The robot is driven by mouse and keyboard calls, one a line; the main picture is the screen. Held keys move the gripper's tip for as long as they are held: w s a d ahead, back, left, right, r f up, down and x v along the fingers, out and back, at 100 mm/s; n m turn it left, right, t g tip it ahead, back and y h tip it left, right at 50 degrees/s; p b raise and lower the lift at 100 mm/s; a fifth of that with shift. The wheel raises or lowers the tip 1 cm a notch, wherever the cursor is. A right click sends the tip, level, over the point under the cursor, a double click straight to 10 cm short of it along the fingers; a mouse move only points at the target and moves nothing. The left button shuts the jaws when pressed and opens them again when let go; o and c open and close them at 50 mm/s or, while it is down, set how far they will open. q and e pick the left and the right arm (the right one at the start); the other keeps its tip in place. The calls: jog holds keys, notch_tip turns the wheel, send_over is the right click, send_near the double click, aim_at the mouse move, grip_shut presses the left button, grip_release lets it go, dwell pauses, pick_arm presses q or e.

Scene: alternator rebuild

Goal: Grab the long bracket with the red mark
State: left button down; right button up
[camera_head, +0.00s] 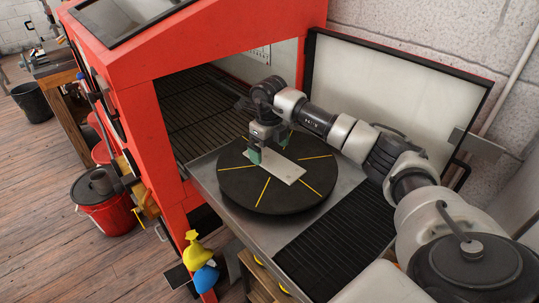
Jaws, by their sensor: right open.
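A long flat pale-grey bracket (287,170) lies on the round black turntable (245,193). I cannot make out a red mark on it in this view. My right gripper (256,155) points down at the bracket's far left end, with green fingertips close to it. The gripper is open. I cannot tell whether the fingertips touch the bracket or stand on either side of it; the gripper hides part of that end. My left gripper is not in view.
The turntable has yellow lines and sits on a metal shelf (212,173) before the open red cabinet (135,48). The cabinet's open door (390,95) stands behind my right arm. A black grate (335,245) lies at right.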

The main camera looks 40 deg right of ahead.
jog(key=shift+f, duration=1.05)
jog(key=c, duration=1.4)
jog(key=shift+r, duration=0.1)
jog(key=shift+c, duration=0.6)
